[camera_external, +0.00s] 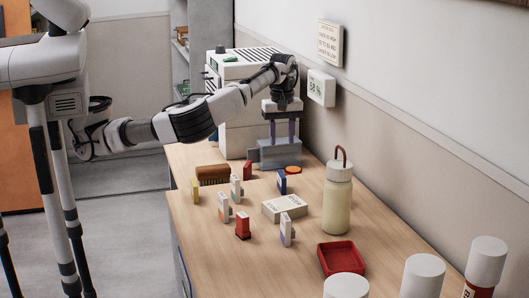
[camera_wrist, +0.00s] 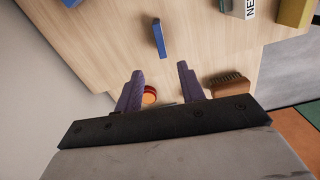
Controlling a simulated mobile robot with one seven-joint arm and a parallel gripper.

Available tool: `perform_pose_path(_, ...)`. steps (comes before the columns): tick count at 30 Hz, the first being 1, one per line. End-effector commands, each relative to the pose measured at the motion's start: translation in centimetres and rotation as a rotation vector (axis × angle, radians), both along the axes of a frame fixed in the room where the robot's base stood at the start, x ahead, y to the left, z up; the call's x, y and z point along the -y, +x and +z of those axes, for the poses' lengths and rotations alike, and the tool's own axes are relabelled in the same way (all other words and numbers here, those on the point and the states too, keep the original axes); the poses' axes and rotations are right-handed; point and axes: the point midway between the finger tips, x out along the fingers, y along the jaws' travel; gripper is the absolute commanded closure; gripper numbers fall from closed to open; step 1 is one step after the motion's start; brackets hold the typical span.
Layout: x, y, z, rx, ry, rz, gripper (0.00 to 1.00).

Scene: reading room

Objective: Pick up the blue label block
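A blue label block (camera_external: 282,182) with a pale face stands on the wooden table beside a flat red-orange disc (camera_external: 292,170). In the wrist view a narrow blue block (camera_wrist: 158,38), apparently the same one, lies ahead of the fingertips, roughly in line with the gap. My gripper (camera_external: 281,140) points down above the back of the table. Its two purple fingers are apart with nothing between them, also in the wrist view (camera_wrist: 161,72). Another white-and-blue block (camera_external: 287,230) stands nearer the front.
A brown brush (camera_external: 213,175), white box (camera_external: 284,207), red block (camera_external: 243,226), white-and-red block (camera_external: 236,187) and yellow block (camera_external: 195,190) share the table. A bottle (camera_external: 338,205) and red tray (camera_external: 340,257) stand to the right. A white machine (camera_external: 240,85) and wall bound the back.

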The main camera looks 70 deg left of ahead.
Motion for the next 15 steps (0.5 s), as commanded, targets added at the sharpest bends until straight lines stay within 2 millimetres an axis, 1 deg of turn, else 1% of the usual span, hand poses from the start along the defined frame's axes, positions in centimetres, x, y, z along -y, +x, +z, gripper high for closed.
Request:
perform_pose_path(2,0.4,-0.1,-0.9,-0.01,-0.007,-0.003,0.61)
perform_pose_path(10,0.4,-0.2,-6.0,-0.008,-0.006,-0.002,0.61)
perform_pose_path(12,0.3,-0.1,-7.1,-0.007,-0.006,-0.002,0.61)
perform_pose_path(15,0.3,-0.1,-8.1,-0.005,-0.004,-0.001,0.61)
